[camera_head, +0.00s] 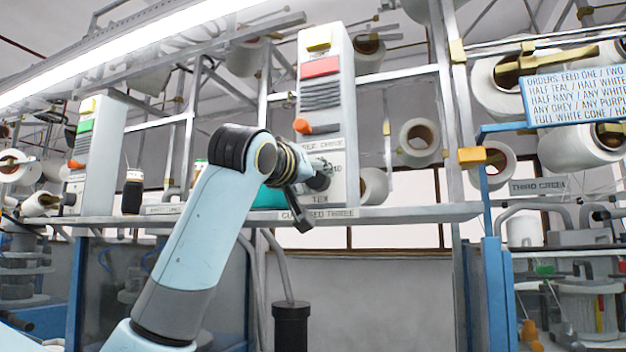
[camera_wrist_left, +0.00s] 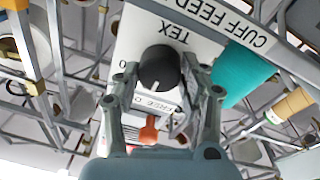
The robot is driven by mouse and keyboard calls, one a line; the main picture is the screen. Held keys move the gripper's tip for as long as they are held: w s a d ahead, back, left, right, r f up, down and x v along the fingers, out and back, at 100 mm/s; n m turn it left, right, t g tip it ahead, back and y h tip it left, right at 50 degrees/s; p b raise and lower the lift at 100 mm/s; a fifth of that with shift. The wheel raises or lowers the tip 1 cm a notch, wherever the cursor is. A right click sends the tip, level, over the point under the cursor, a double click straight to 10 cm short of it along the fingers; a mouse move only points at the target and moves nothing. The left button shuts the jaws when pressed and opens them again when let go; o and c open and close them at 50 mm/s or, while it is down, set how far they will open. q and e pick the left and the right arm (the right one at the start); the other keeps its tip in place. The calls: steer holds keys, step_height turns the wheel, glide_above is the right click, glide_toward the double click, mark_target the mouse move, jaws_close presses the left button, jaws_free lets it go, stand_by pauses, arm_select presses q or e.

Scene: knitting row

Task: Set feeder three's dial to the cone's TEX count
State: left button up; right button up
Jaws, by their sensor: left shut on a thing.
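The feeder three unit is a tall white box (camera_head: 341,95) on the shelf, with a red panel and an orange knob (camera_head: 302,125). Its dark round dial (camera_head: 322,180) sits low on the front above the word TEX, and it shows in the left wrist view (camera_wrist_left: 158,68) with a white pointer line. My left gripper (camera_head: 306,200) is shut on the dial, one finger on each side in the wrist view. My arm hides part of the scale, so I cannot read the setting. A teal cone (camera_head: 266,198) stands left of the box, partly hidden; its count is not readable. My right gripper is not in view.
The shelf edge (camera_head: 400,212) runs below the box, labelled for cuff feed three. Another white feeder box (camera_head: 98,150) with a green panel stands left, near a dark bottle-like item (camera_head: 132,192). A printed sign (camera_head: 574,92) hangs right beside blue posts.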

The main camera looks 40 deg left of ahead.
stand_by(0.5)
arm_select(q)
steer(key=o, duration=1.2)
steer(key=shift+s, duration=0.1)
steer(key=v, duration=0.7)
steer(key=shift+s, duration=0.15)
